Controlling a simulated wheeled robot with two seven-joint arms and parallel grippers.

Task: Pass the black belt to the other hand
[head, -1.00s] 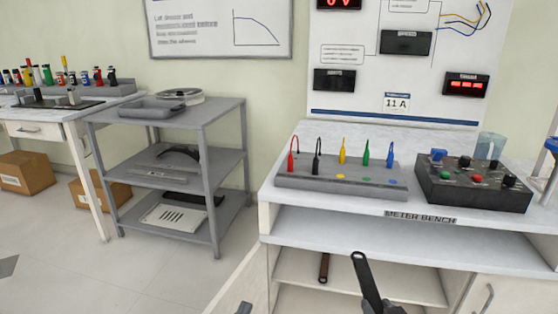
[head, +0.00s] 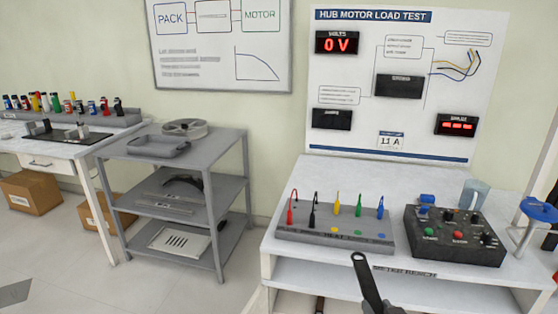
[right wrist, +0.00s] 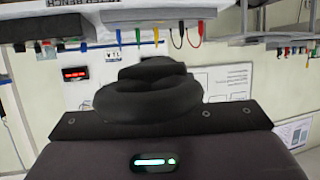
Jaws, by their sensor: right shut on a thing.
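The black belt (right wrist: 150,88) shows in the right wrist view as a thick, dark coiled bundle with rounded folds. The fingertips are mostly hidden behind the belt. My left gripper is not in view.
The meter bench (head: 300,268) carries a grey lead holder (head: 300,236) and a black control box (head: 452,240). A blue-topped stand (head: 536,215) is at the right. A grey shelf cart (head: 222,150) stands left of the bench, with clear floor before it.

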